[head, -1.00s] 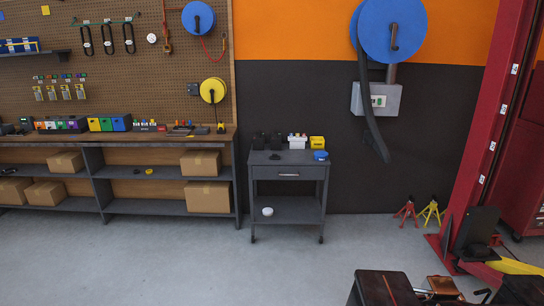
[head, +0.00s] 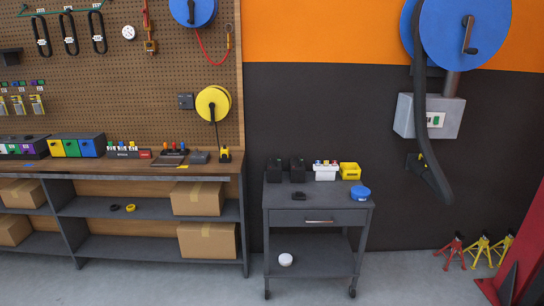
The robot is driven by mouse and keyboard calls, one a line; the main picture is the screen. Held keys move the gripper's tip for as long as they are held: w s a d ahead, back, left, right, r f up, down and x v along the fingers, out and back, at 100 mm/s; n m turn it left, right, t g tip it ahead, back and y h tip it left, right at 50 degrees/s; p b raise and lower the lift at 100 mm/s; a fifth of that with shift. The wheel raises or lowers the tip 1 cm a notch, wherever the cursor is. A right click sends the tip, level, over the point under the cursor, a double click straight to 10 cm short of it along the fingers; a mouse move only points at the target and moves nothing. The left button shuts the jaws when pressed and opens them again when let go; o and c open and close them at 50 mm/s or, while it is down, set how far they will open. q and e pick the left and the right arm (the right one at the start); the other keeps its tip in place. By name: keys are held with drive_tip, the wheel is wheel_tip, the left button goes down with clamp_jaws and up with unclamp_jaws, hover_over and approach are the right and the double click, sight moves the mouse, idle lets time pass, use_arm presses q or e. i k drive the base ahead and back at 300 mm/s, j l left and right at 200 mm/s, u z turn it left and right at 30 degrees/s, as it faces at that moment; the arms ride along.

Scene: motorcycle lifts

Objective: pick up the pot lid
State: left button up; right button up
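No thing in view is clearly a pot lid. A small round blue object (head: 360,193) sits on the right end of the top of a dark grey cart (head: 325,217). A small round white object (head: 285,259) lies on the left of the cart's lower shelf. Both are too small to tell whether either is a lid. Neither of my grippers is in view.
The cart top also holds two black containers (head: 286,170), a white container (head: 325,171), a yellow bin (head: 349,171) and a small black item (head: 298,196). A workbench (head: 120,171) stands left. Jack stands (head: 480,250) are right. Floor before the cart is clear.

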sight(298, 195)
drive_tip(key=i+l, duration=0.15)
drive_tip(key=i, duration=0.3)
drive_tip(key=i+l, duration=0.15)
drive_tip(key=i, duration=0.3)
drive_tip(key=i+l, duration=0.1)
drive_tip(key=i, duration=0.35)
drive_tip(key=i+l, duration=0.15)
drive_tip(key=i, duration=0.3)
